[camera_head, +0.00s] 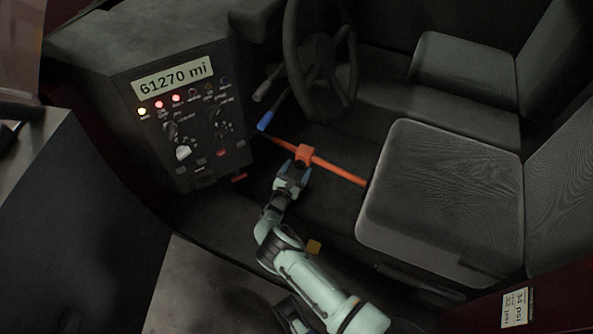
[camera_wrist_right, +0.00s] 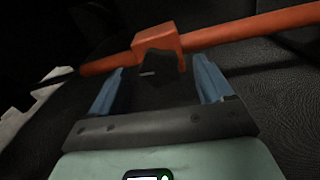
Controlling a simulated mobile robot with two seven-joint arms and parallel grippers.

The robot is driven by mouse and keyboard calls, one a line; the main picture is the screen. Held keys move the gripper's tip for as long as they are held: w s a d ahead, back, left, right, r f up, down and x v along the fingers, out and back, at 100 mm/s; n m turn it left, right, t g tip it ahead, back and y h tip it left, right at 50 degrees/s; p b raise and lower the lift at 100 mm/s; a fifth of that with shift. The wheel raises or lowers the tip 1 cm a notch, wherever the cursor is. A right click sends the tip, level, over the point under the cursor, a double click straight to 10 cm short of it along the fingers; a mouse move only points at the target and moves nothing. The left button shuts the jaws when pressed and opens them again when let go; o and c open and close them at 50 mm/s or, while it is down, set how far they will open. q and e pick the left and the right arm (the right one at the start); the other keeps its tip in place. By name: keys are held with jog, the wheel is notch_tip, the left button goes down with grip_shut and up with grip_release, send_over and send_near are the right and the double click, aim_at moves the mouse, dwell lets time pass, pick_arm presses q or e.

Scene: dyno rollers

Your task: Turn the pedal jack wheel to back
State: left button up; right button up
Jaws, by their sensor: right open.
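The pedal jack is an orange bar (camera_head: 337,173) running from the footwell to the front of the driver's seat, with an orange block (camera_head: 304,153) on it. In the right wrist view, the block (camera_wrist_right: 158,38) has a dark, knob-like wheel (camera_wrist_right: 160,66) on its near side. My right gripper (camera_head: 292,176) is open, its blue fingers on either side of the dark wheel, just short of the block. In the right wrist view a gap shows between wheel and fingers; contact cannot be told. The wheel is mostly dark in the head view.
A control box (camera_head: 190,115) with lit lamps and a mileage display stands left of the footwell. The steering wheel (camera_head: 318,60) is above the bar. The driver's seat (camera_head: 440,195) is close on the right. A blue-tipped lever (camera_head: 265,121) is near the bar's far end.

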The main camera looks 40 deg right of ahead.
pick_arm(q)
jog(key=shift+w, duration=0.1)
pick_arm(e)
jog(key=shift+w+d, duration=0.1)
jog(key=shift+d, duration=0.1)
jog(key=shift+c, duration=0.3)
jog(key=c, duration=1)
